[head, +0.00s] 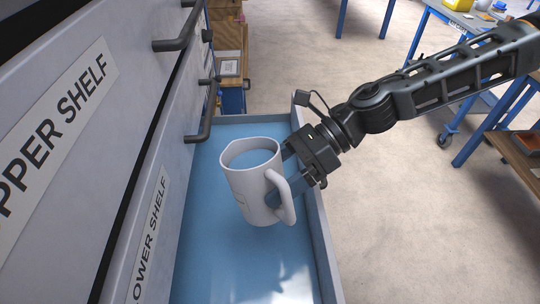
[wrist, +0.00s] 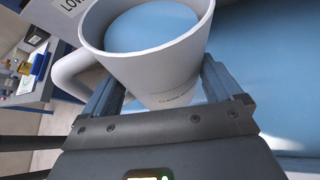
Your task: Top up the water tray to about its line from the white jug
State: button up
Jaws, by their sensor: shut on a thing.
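The white jug (head: 250,185) is in my gripper (head: 280,180), above the blue water tray (head: 319,248). The jug stands nearly upright, with a slight tilt, and holds blue-tinted water below its rim. In the wrist view the jug (wrist: 160,68) sits between the two fingers of my gripper (wrist: 165,90), which are shut on its body, with the handle at the left. The tray is long, with grey side walls and a blue inside. Its fill line does not show, and I cannot tell the water level in it.
A grey cabinet front with a lower shelf label (head: 150,240) and dark bar handles (head: 203,115) stands close on the left of the tray. Blue-framed benches (head: 465,20) stand at the back right. The floor (head: 400,200) right of the tray is clear.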

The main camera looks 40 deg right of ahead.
jog(key=f+m+g, duration=0.1)
jog(key=s+f+g, duration=0.1)
jog(key=f, duration=0.1)
jog(key=shift+m+b, duration=0.35)
jog(key=shift+m, duration=0.05)
jog(key=shift+f+m+g+b, duration=0.45)
jog(key=shift+f+m+g, duration=0.05)
jog(key=shift+f, duration=0.4)
jog(key=shift+d+r+m+g, duration=0.1)
jog(key=shift+r+m+g, duration=0.2)
jog(key=shift+g, duration=0.1)
dwell(0.7)
jog(key=shift+p, duration=0.3)
dwell(0.9)
jog(key=shift+w+r+m+g, duration=0.1)
jog(key=shift+m+g, duration=0.3)
jog(key=shift+w+r+m+g, duration=0.3)
jog(key=shift+m+g, duration=0.4)
dwell(3.0)
